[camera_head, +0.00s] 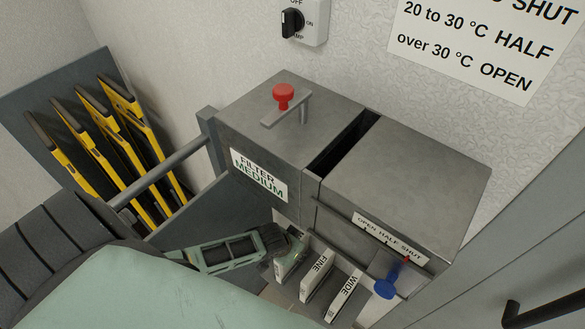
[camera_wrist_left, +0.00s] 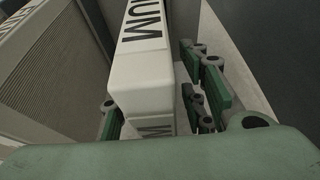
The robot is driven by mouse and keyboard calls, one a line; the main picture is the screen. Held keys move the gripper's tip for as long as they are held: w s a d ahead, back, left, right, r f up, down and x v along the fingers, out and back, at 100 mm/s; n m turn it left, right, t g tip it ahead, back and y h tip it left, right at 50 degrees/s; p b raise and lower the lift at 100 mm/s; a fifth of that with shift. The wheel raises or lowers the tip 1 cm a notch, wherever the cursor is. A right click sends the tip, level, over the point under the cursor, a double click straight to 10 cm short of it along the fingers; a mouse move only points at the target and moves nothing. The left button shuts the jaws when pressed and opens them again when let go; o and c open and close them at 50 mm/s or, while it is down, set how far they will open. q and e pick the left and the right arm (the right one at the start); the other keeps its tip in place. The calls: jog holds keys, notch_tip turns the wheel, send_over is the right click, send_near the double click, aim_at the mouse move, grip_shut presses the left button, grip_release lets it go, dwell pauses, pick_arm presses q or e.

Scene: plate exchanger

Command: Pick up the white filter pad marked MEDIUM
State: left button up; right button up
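The white filter pad marked MEDIUM (camera_wrist_left: 145,75) stands in the left wrist view with the letters "IUM" showing on its top edge. In the head view this pad (camera_head: 287,268) is the leftmost of the white pads, its label mostly hidden by my gripper. My left gripper (camera_head: 287,246) is over its far end. In the left wrist view the gripper (camera_wrist_left: 152,112) has its fingers on either side of the pad, with a narrow gap showing on the right; it looks open. Contact on the left side is unclear. My right gripper is not in view.
Pads marked FINE (camera_head: 317,274) and WIDE (camera_head: 344,293) stand close to the right. A grey filter box (camera_head: 262,120) labelled FILTER MEDIUM has a red knob (camera_head: 283,93) and an open slot (camera_head: 342,142). A blue lever (camera_head: 385,287) juts out near the pads. Yellow-edged plates (camera_head: 150,150) stand left.

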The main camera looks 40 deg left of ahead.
pick_arm(q)
jog(key=shift+f, duration=0.1)
jog(key=shift+c, duration=0.3)
grip_shut()
